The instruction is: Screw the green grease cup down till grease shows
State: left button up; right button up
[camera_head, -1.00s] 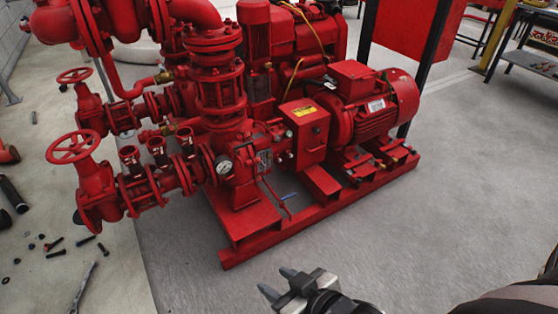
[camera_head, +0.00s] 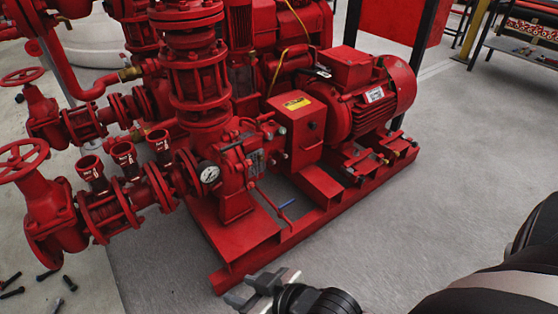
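I cannot make out a green grease cup in this view. The red pumpset stands ahead, with its red pump body (camera_head: 235,185) low in the middle and a round white gauge (camera_head: 210,174) on its left side. Three red cup-shaped fittings stand on the pipe left of the gauge. My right gripper (camera_head: 241,289) is at the bottom, in front of the base's near corner. Its two fingertips are apart, with nothing seen between them. My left gripper is out of view.
The red motor (camera_head: 365,95) sits on the right of the red base frame (camera_head: 300,230). Red handwheels (camera_head: 22,160) stick out at the far left. Loose bolts (camera_head: 40,282) lie on the floor at lower left. The grey floor right of the base is clear.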

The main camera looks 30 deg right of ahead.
aim_at(281, 131)
jog(key=k, duration=0.2)
jog(key=z, duration=0.15)
jog(key=i, duration=1.15)
jog(key=u, duration=0.15)
